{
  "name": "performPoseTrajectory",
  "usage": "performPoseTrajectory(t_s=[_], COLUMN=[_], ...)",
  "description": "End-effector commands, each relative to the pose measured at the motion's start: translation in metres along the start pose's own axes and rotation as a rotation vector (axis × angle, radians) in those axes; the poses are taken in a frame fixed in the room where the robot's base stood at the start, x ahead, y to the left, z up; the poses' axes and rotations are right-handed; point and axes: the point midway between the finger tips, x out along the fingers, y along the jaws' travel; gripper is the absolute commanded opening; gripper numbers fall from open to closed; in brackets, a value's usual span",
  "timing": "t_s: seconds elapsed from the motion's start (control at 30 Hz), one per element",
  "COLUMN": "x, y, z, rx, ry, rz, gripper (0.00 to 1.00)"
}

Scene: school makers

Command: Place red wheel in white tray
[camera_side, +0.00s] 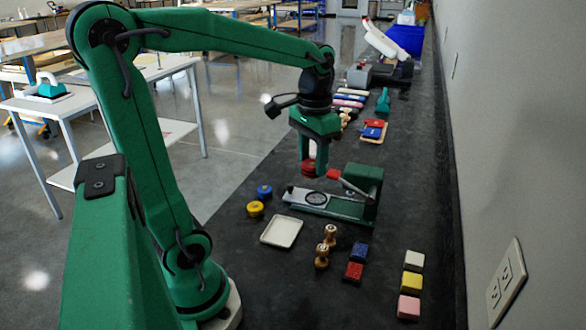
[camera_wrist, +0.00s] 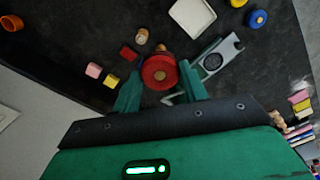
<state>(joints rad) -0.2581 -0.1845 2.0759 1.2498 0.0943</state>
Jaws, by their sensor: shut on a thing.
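My gripper (camera_side: 314,160) is shut on the red wheel (camera_side: 308,167) and holds it up above the bench, near the green press. In the wrist view the red wheel (camera_wrist: 159,73) sits between the two green fingers of my gripper (camera_wrist: 160,88), its tan hub facing the camera. The white tray (camera_side: 282,231) lies flat and empty on the dark bench, in front of the press in the side view. The tray also shows at the top of the wrist view (camera_wrist: 192,15), apart from the wheel.
A blue wheel (camera_side: 264,191) and a yellow wheel (camera_side: 255,209) lie left of the tray. The green press (camera_side: 362,190) stands right of my gripper. Wooden pegs (camera_side: 322,256) and coloured blocks (camera_side: 412,284) stand nearer the camera. A wall runs along the right.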

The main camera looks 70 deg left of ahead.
Motion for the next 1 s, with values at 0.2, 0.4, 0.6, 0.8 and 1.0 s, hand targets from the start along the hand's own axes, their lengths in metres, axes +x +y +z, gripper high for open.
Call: performPoseTrajectory(t_s=[0.2, 0.4, 0.6, 0.8, 1.0], x=[0.005, 0.016, 0.044, 0.076, 0.106], y=[0.013, 0.020, 0.019, 0.019, 0.019], z=[0.022, 0.035, 0.035, 0.034, 0.034], rx=[0.002, 0.001, 0.000, 0.001, 0.001], ry=[0.001, -0.004, -0.006, -0.006, -0.006], rz=[0.000, 0.000, 0.000, 0.000, 0.000], gripper=[0.17, 0.17, 0.17, 0.17, 0.17])
